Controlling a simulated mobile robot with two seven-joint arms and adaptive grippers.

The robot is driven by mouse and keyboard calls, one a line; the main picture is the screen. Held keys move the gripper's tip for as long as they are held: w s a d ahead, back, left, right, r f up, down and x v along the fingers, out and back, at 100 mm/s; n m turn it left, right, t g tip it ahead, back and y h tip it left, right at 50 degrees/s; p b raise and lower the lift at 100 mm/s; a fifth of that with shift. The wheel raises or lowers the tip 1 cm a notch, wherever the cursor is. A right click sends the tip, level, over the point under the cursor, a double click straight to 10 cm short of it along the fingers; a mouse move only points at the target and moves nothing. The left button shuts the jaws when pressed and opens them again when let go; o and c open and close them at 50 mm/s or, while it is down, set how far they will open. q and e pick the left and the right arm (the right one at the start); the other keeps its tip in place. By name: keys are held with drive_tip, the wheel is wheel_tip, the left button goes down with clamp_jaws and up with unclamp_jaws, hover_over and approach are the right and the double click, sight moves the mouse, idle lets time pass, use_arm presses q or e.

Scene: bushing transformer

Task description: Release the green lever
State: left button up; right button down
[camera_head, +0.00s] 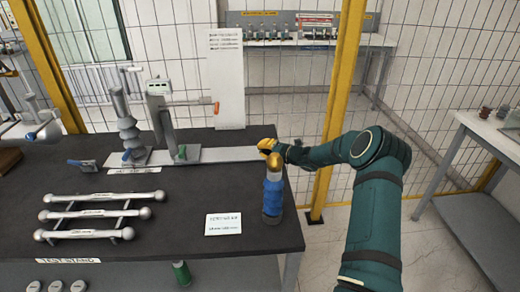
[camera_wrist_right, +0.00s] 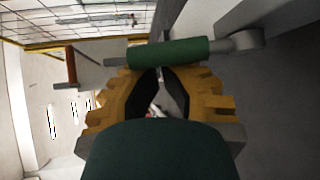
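My left gripper is out of view.
A blue cylinder (camera_head: 272,195) with a gold top stands just below my right gripper. An orange handle (camera_head: 216,107) sticks out from the post. Blue levers (camera_head: 82,164) and a rack of silver bars (camera_head: 95,214) lie left. A white card (camera_head: 223,224) lies on the bench.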

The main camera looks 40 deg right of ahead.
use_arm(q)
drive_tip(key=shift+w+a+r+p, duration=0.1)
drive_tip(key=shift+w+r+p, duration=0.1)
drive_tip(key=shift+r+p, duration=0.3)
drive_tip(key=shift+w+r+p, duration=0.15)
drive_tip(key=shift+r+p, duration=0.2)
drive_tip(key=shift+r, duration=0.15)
use_arm(e)
drive_tip(key=shift+s+d+r+m+t+y, duration=0.2)
drive_tip(key=shift+s+d+m+t, duration=0.1)
drive_tip(key=shift+d+t, duration=0.1)
drive_tip(key=shift+s+d+r+m+t+y, duration=0.2)
drive_tip(key=shift+d+m+t, duration=0.1)
drive_tip(key=shift+d+t, duration=0.1)
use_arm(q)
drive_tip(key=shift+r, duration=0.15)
use_arm(e)
drive_tip(key=shift+s+d, duration=0.1)
drive_tip(key=shift+s, duration=0.05)
